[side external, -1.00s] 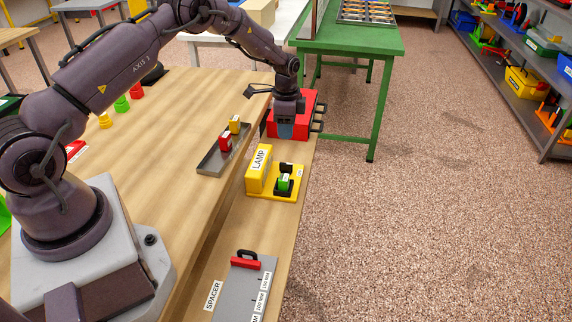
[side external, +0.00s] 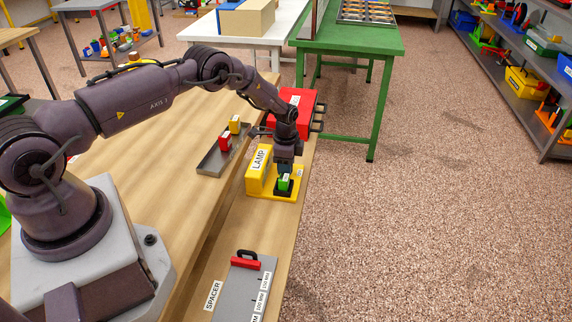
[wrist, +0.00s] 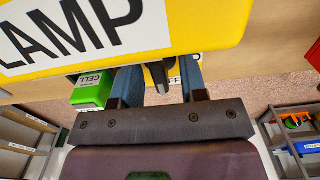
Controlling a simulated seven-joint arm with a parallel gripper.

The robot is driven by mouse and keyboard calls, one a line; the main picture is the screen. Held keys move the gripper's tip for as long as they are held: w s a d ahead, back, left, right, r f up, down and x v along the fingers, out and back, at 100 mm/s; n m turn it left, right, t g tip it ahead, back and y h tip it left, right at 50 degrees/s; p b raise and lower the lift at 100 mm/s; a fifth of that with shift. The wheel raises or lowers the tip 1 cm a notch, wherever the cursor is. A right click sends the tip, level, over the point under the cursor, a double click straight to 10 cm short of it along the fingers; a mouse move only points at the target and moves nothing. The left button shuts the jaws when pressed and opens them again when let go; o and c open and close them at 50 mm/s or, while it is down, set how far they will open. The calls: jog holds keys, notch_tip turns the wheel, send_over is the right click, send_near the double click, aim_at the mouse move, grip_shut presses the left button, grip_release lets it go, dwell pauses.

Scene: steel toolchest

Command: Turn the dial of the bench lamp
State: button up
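The bench lamp (side external: 253,183) is a yellow block labelled LAMP on a yellow base, on the bench's lower front strip. Its yellow body also fills the top of the wrist view (wrist: 215,25). A green cell (side external: 284,182) sits in a black holder on the base; it also shows in the wrist view (wrist: 91,88). My gripper (side external: 285,170) points down over the lamp's base. In the wrist view, its two blue fingers (wrist: 160,85) are apart, with the dark dial (wrist: 157,76) showing between them. Contact cannot be told. The dial is largely hidden in the side view.
A red toolbox (side external: 300,97) stands just behind my gripper. A grey tray (side external: 213,163) with a red and a yellow block lies left on the bench. A grey spacer plate (side external: 244,285) with a red-based handle lies in front. The strip between plate and lamp is clear.

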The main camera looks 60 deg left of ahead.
grip_shut()
jog(key=shift+n, duration=0.4)
jog(key=n, duration=0.8)
jog(key=shift+n, duration=0.3)
jog(key=n, duration=0.8)
jog(key=shift+n, duration=0.4)
